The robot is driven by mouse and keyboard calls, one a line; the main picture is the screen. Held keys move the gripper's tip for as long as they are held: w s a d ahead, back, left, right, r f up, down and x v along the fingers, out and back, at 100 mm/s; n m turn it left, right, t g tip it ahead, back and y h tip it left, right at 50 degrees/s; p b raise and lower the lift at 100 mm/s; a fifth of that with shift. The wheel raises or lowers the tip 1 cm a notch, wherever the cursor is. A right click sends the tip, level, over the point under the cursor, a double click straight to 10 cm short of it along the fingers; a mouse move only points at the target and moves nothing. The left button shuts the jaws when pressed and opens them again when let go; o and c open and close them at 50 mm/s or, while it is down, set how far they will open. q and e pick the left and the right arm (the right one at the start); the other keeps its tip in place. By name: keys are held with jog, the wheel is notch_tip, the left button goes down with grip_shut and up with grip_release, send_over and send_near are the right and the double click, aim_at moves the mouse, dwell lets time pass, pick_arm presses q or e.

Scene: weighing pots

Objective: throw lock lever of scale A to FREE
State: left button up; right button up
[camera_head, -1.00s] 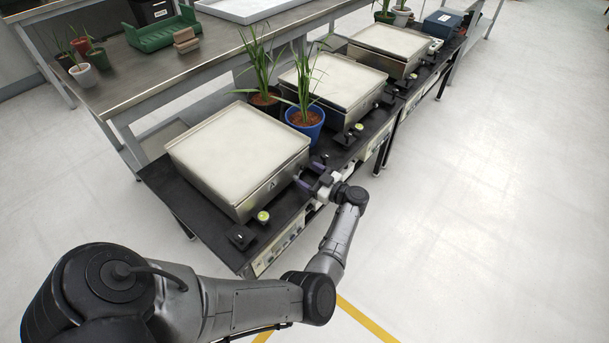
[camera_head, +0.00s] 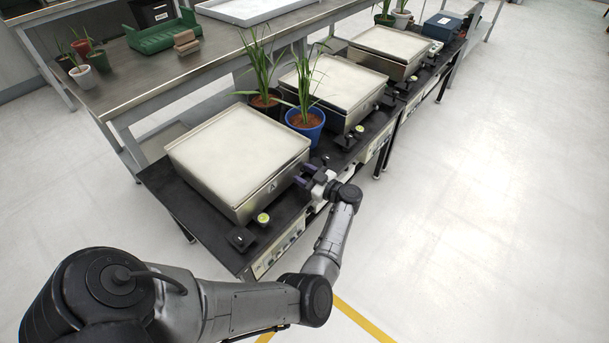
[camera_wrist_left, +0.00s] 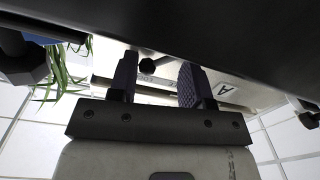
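Scale A (camera_head: 236,150) is the nearest of the scales, a steel box with a pale, empty top plate and an "A" label on its front. The label (camera_wrist_left: 224,90) also shows in the left wrist view. My left gripper (camera_head: 305,177) is at the right part of scale A's front. In the left wrist view my left gripper (camera_wrist_left: 157,82) has its two fingers apart. A small black knob (camera_wrist_left: 152,65), likely the lock lever's end, shows between them beside partly hidden lettering. I cannot tell whether a finger touches it. My right gripper is out of view.
A blue pot (camera_head: 306,124) with a plant and a dark pot stand on the black bench just behind scale A. Another scale (camera_head: 333,84) stands beyond them. A black fitting (camera_head: 241,238) and a round green-yellow level (camera_head: 263,218) sit before scale A. The floor at right is clear.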

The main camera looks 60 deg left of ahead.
pick_arm(q)
jog(key=shift+f, duration=0.2)
jog(key=c, duration=0.3)
